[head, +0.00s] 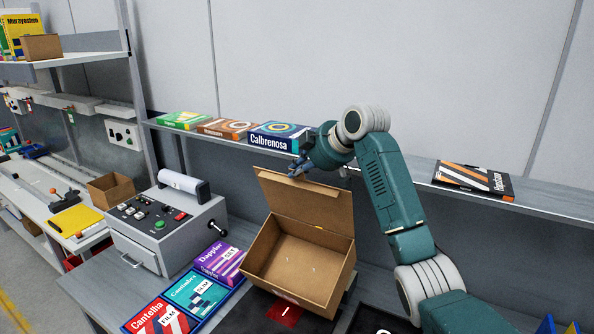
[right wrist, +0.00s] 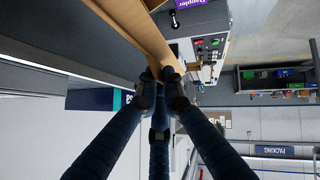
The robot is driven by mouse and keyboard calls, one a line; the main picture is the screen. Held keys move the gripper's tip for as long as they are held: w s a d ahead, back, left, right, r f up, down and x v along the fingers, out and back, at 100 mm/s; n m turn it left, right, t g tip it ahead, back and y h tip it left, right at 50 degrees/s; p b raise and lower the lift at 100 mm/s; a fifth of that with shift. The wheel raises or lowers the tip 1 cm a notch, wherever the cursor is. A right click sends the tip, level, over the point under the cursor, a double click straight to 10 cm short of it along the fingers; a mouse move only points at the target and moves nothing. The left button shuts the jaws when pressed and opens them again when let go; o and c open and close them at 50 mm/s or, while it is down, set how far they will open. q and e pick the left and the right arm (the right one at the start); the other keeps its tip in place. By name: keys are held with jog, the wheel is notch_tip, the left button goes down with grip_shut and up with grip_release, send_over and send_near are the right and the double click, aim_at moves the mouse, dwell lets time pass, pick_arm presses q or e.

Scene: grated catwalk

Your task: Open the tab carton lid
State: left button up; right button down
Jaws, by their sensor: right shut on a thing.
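The brown tab carton (head: 300,262) stands on the work surface, and I see into its empty inside. Its lid (head: 308,204) is raised, standing up from the back edge of the carton. My right gripper (head: 297,170) is at the lid's upper edge, toward its left end. In the right wrist view the fingers (right wrist: 162,88) are closed on the edge of the brown cardboard lid (right wrist: 132,22). My left gripper is in neither view.
A grey control box (head: 165,232) and flat boxes, one purple (head: 220,260) and one teal (head: 203,292), stand left of the carton. A shelf behind holds the Calbrenosa box (head: 277,136) and an orange-striped dark box (head: 473,179). My right arm spans the right side.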

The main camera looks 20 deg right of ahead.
jog(key=shift+a, duration=0.15)
jog(key=c, duration=1.9)
grip_release()
jog(key=shift+o, duration=0.2)
jog(key=v, duration=1.2)
